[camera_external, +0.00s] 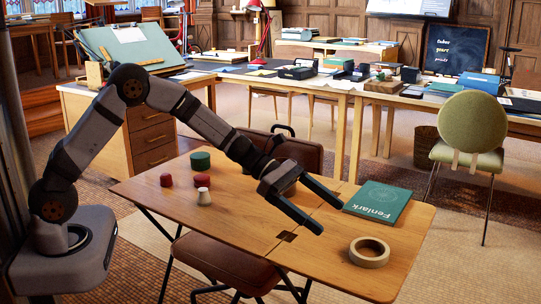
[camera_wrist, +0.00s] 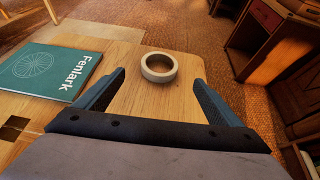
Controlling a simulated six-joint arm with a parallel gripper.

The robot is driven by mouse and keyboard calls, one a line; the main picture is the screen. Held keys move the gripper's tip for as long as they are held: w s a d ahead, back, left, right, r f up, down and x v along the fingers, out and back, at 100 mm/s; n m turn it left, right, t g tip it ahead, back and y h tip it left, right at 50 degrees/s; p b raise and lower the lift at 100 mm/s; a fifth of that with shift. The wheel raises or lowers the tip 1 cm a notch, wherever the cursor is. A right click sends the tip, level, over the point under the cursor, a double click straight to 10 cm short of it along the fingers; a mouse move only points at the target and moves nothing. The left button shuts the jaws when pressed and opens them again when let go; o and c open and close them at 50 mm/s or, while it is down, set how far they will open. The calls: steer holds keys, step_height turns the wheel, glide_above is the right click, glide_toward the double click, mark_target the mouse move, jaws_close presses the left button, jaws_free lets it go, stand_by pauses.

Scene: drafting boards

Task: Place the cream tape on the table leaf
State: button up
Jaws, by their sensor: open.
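The cream tape (camera_external: 369,258) is a ring lying flat on the table leaf (camera_external: 398,280), the right part of the wooden table past the seam and dark hinge. In the wrist view the tape (camera_wrist: 147,75) lies near the leaf's far edge, with bare leaf (camera_wrist: 140,105) around it. My gripper (camera_external: 331,218) is open and empty, above the table near the seam, with the tape apart from it to the right. In the wrist view the fingers of my gripper (camera_wrist: 160,77) stand either side of the tape's image, not touching it.
A green Fenlark book (camera_external: 378,202) lies at the leaf's back; it also shows in the wrist view (camera_wrist: 52,70). Red pieces (camera_external: 202,181), a green cylinder (camera_external: 200,161) and a cream piece (camera_external: 204,197) stand on the table's left part. A green chair (camera_external: 470,135) stands beyond.

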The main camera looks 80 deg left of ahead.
steer(key=shift+s, duration=0.15)
steer(key=s+d+m+g, duration=0.1)
steer(key=s+m, duration=0.1)
steer(key=s+d+f+m+g, duration=0.1)
steer(key=s+m, duration=0.1)
steer(key=s, duration=0.1)
steer(key=s+d+f+m+g, duration=0.1)
steer(key=s+d+m, duration=0.1)
steer(key=s, duration=0.1)
steer(key=shift+s+d+f+g, duration=0.1)
steer(key=shift+s+f+g, duration=0.1)
steer(key=shift+s+g, duration=0.1)
steer(key=s+a+f+m+g+y, duration=0.2)
steer(key=s+m+y, duration=0.1)
steer(key=s+m, duration=0.4)
steer(key=s+a+f+m+g+y, duration=0.2)
steer(key=s+m, duration=0.5)
steer(key=s, duration=0.4)
steer(key=s+a+f+m+g+y, duration=0.2)
steer(key=s+m+y, duration=0.1)
steer(key=s+m, duration=0.4)
steer(key=s, duration=0.3)
steer(key=shift+a+m+y, duration=0.3)
steer(key=shift+s, duration=0.1)
step_height(320, 180, up, 23)
steer(key=p, duration=2.3)
steer(key=shift+r, duration=0.2)
